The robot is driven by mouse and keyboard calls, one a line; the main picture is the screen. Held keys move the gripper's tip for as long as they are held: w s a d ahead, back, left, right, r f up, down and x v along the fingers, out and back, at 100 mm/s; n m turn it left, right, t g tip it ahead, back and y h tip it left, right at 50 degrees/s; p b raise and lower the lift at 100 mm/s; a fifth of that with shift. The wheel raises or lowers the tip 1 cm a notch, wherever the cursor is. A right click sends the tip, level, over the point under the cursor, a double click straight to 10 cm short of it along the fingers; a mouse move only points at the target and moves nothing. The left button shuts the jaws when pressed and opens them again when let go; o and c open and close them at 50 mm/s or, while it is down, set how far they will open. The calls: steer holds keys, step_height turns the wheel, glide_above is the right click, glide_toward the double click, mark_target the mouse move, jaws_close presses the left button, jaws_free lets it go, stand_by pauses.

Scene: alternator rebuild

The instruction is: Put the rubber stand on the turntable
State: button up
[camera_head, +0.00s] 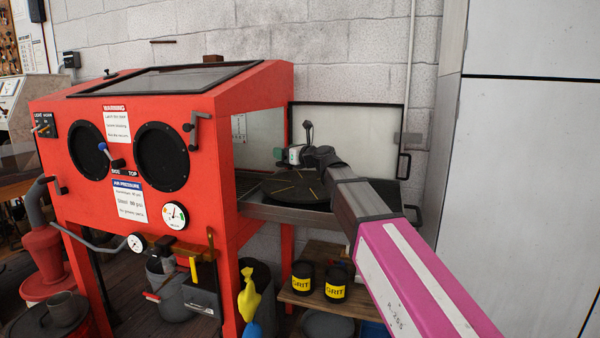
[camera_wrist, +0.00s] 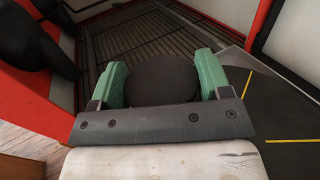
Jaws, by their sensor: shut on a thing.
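My gripper (camera_wrist: 160,72) shows in the wrist view with its two green fingers on either side of the rubber stand (camera_wrist: 160,84), a dark round piece. It is shut on the stand. In the head view my gripper (camera_head: 283,155) is by the cabinet's open side, above the left part of the turntable; the stand is hard to make out there. The turntable (camera_head: 302,197) is a dark disc with thin yellow lines. It also shows at the right of the wrist view (camera_wrist: 283,118), beside the stand. I cannot tell the stand's height above the surfaces.
The red blast cabinet (camera_head: 225,125) stands left, its side door (camera_head: 375,125) swung open behind the turntable. A slatted floor (camera_wrist: 135,42) lies beneath and beyond the stand. Black gloves hang at the wrist view's left. Two grit tins (camera_head: 335,284) sit on a low shelf.

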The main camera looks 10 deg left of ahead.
steer(key=w+d+f, duration=0.1)
steer(key=w, duration=0.1)
steer(key=w+d+f, duration=0.2)
steer(key=w, duration=0.1)
steer(key=shift+w+f, duration=0.3)
steer(key=shift+f, duration=2.15)
steer(key=shift+f, duration=0.15)
steer(key=o, duration=1)
steer(key=shift+s+d, duration=0.15)
steer(key=shift+d, duration=0.1)
steer(key=v, duration=1.1)
steer(key=shift+d, duration=0.2)
